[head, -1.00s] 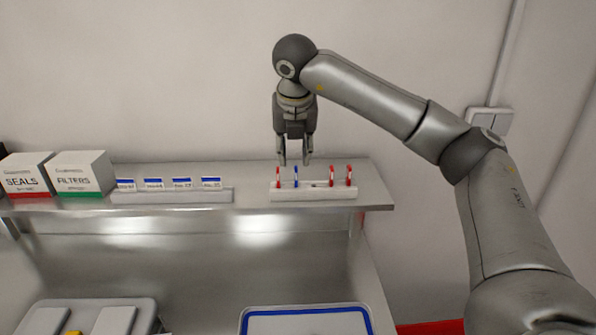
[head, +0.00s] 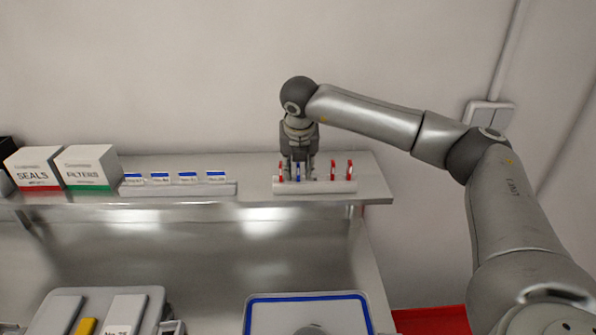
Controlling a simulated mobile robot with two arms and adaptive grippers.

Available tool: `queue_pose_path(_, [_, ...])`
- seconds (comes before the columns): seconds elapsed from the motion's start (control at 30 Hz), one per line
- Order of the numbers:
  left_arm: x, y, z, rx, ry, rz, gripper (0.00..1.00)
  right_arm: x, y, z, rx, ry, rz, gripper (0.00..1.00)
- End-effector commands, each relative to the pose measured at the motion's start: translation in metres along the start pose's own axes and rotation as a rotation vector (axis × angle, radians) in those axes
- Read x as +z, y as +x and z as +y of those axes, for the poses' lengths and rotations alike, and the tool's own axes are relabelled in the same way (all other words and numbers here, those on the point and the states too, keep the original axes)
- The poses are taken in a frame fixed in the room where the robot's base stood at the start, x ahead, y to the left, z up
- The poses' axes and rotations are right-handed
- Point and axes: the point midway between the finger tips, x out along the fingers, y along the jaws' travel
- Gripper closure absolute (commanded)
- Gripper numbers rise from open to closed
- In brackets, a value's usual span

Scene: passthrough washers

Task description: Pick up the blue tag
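The blue tag (head: 297,171) stands upright in a white rack (head: 315,187) on the right part of the metal shelf. Red tags stand in the same rack, one (head: 281,172) to its left and two (head: 334,170) to its right. My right gripper (head: 297,172) points straight down at the rack, with its fingers around the blue tag's place. The fingers partly cover the tag, and I cannot tell whether they touch it. A small part of my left gripper may show at the bottom edge, but it is too cut off to tell.
White SEALS (head: 36,165) and FILTERS (head: 88,165) boxes stand at the shelf's left. A holder with several blue-topped cards (head: 180,188) lies between them and the rack. Below are a grey tray (head: 150,296) and a blue-rimmed tray (head: 307,298).

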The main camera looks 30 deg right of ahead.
Motion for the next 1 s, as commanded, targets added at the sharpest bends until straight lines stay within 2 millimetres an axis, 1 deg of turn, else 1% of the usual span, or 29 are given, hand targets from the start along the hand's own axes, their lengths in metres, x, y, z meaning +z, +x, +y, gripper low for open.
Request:
queue_pose_path(0.03, [0.001,0.0,-0.001,-0.001,0.0,-0.001,1.0,0.0,0.0,0.0,0.0,0.0,0.0,0.79])
queue_pose_path(0.2, [0.002,0.0,-0.004,-0.004,-0.001,-0.004,1.0,0.0,-0.001,0.0,0.0,0.0,0.0,1.0])
queue_pose_path(0.53, [0.003,0.0,-0.005,-0.006,-0.003,-0.005,1.0,0.0,-0.001,0.0,0.0,0.0,0.0,1.0])
queue_pose_path(0.67, [0.003,0.003,-0.005,-0.006,-0.003,-0.005,1.0,0.001,-0.002,0.0,0.0,0.0,0.0,1.0])
queue_pose_path(0.87, [0.004,0.017,-0.005,-0.006,-0.003,-0.005,1.0,0.005,-0.012,0.001,0.003,0.0,-0.003,1.0])
queue_pose_path(1.0, [0.006,0.033,-0.004,-0.006,-0.002,-0.005,1.0,0.011,-0.028,0.002,0.004,0.0,-0.004,1.0])
